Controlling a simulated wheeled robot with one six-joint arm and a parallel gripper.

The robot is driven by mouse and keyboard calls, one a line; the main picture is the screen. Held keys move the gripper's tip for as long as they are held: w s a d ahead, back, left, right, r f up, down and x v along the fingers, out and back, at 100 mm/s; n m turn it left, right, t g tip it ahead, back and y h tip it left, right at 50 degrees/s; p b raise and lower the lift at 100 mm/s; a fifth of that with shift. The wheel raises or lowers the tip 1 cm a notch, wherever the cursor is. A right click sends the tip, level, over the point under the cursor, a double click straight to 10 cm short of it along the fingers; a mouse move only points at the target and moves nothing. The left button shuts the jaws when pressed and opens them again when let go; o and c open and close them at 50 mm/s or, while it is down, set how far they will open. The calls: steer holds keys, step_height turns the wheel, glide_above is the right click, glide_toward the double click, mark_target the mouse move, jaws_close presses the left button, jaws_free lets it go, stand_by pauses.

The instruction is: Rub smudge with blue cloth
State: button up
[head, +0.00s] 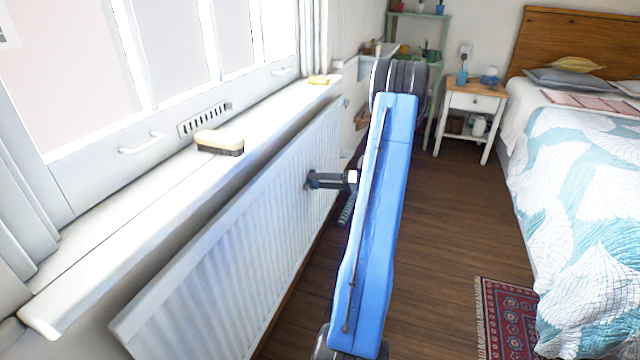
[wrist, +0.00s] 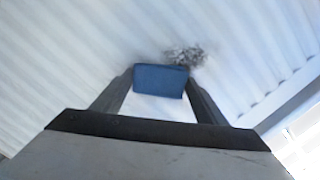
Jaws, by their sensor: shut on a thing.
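My gripper (wrist: 160,84) is shut on the blue cloth (wrist: 160,78), which sits between the two fingertips as a small folded block. The smudge (wrist: 185,56) is a grey, speckled patch on the white ribbed radiator (head: 235,225). In the wrist view it lies just beyond the cloth's far edge, slightly to the right, and the cloth may cover part of it. In the head view my gripper (head: 314,180) is at the radiator's front face, toward its far end. Whether the cloth touches the radiator I cannot tell. The smudge is not visible in the head view.
The bed (head: 580,190), a nightstand (head: 475,101) and a patterned rug (head: 508,320) are on the right. Wooden floor between radiator and bed is mostly clear.

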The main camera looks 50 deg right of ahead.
mark_target(299, 197)
steer(key=shift+a, duration=0.15)
steer(key=shift+s+a, duration=0.5)
steer(key=shift+a, duration=0.6)
steer(key=shift+s+a, duration=0.55)
steer(key=shift+a, duration=0.6)
steer(key=shift+s+a, duration=0.5)
steer(key=shift+a, duration=0.6)
steer(key=shift+s+a, duration=0.3)
steer(key=shift+a, duration=0.6)
steer(key=shift+s+a, duration=0.3)
steer(key=shift+a, duration=0.55)
steer(key=shift+s, duration=0.1)
steer(key=shift+a+f+v, duration=0.15)
steer(key=shift+v, duration=1.3)
steer(key=shift+a+f+v, duration=0.1)
steer(key=shift+v, duration=1.35)
steer(key=shift+s, duration=0.2)
steer(key=v, duration=0.2)
steer(key=shift+s, duration=0.45)
